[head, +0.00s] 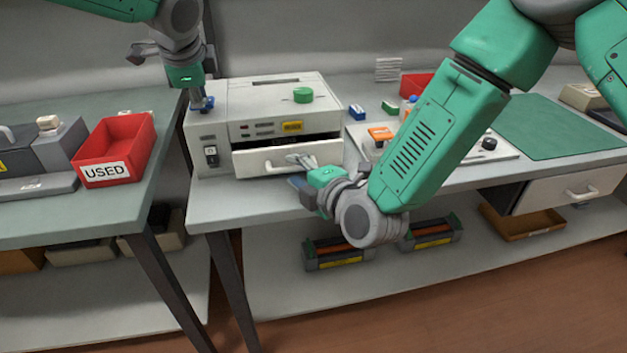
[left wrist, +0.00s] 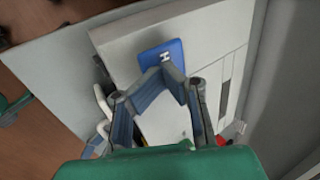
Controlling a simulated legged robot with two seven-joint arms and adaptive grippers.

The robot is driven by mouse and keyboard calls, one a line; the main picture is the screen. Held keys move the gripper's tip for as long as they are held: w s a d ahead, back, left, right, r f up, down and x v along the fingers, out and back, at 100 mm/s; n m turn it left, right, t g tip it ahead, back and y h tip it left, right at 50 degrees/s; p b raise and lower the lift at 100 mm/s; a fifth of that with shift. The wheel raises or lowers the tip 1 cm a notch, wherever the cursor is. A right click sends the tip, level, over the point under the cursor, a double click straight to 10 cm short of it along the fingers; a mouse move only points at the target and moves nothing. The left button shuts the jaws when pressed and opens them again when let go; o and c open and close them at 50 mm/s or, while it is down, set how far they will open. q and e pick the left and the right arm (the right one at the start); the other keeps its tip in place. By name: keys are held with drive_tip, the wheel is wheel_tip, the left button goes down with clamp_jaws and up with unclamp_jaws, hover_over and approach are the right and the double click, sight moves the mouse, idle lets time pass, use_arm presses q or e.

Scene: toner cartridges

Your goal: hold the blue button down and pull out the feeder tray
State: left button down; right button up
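The pale printer-like machine (head: 262,100) stands on the bench. The blue button (left wrist: 160,54), with a white mark, is on its top at the left; in the head view it shows (head: 207,102) under my left gripper. My left gripper (left wrist: 164,74) has its fingertips together over the button's edge; whether it is pressed down is hard to tell. The feeder tray (head: 250,164) is at the machine's front and stands out a little, with a dark gap above it. My right gripper (head: 300,160) is at the tray's handle; its finger closure is unclear and the handle is partly hidden.
A green button (head: 303,95) and yellow label (head: 292,127) are on the machine. A red USED bin (head: 130,142) stands on the left table. Cartridges (head: 338,255) lie on the shelf below. A green mat (head: 550,130) lies at right.

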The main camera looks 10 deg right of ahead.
use_arm(q)
drive_tip(key=shift+f, duration=0.1)
use_arm(e)
drive_tip(key=v, duration=1)
drive_tip(key=shift+s, duration=0.2)
drive_tip(key=shift+d+r, duration=0.1)
drive_tip(key=shift+d, duration=0.05)
